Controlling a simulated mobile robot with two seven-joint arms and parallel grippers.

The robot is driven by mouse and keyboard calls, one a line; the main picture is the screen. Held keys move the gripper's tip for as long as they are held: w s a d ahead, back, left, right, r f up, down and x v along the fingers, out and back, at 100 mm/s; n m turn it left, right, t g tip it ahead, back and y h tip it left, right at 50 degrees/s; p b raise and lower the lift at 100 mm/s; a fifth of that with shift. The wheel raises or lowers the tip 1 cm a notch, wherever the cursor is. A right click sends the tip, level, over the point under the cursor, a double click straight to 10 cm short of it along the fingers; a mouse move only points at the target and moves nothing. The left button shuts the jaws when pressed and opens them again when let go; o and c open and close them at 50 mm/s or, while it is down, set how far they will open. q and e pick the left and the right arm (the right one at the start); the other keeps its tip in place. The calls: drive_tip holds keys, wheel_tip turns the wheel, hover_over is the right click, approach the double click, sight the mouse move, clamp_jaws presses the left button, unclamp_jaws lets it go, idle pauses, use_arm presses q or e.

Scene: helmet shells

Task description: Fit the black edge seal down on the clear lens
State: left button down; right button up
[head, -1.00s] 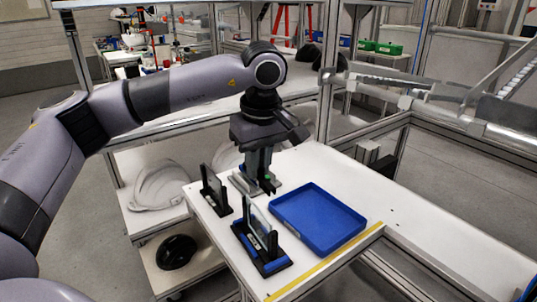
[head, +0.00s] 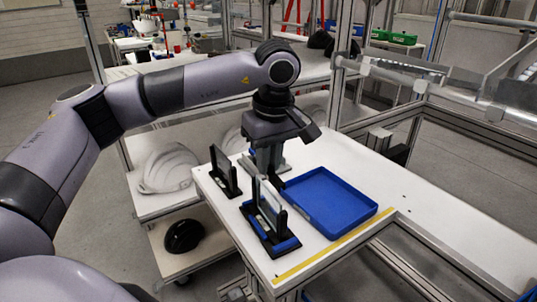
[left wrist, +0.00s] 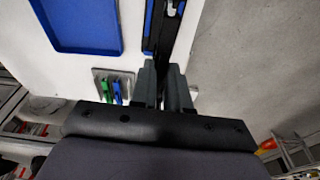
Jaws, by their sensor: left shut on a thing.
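The clear lens (head: 270,199) stands upright in a black and blue fixture (head: 283,246) near the front of the white table. My left gripper (head: 270,170) points down behind this fixture, near the tray's far left corner. In the left wrist view, the left gripper (left wrist: 164,88) is shut on a narrow dark thing that appears to be the black edge seal (left wrist: 168,62), seen edge-on. Its outline is hard to separate from the dark fixture parts beyond. I cannot tell whether it touches the lens. My right gripper is not in view.
A blue tray (head: 372,207) lies right of the fixture. A second black stand (head: 225,178) with an upright panel is to the left. A holder with green and blue items (left wrist: 115,88) is beside the gripper. White helmet shells (head: 168,168) lie on a lower shelf.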

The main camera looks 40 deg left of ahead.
sight(268, 189)
use_arm(q)
drive_tip(key=shift+f+b, duration=0.35)
drive_tip(key=shift+f, duration=0.55)
idle(0.3)
idle(0.9)
drive_tip(key=shift+f+b, duration=0.75)
drive_tip(key=shift+f, duration=0.55)
drive_tip(key=c, duration=1)
unclamp_jaws()
drive_tip(key=shift+c, duration=0.2)
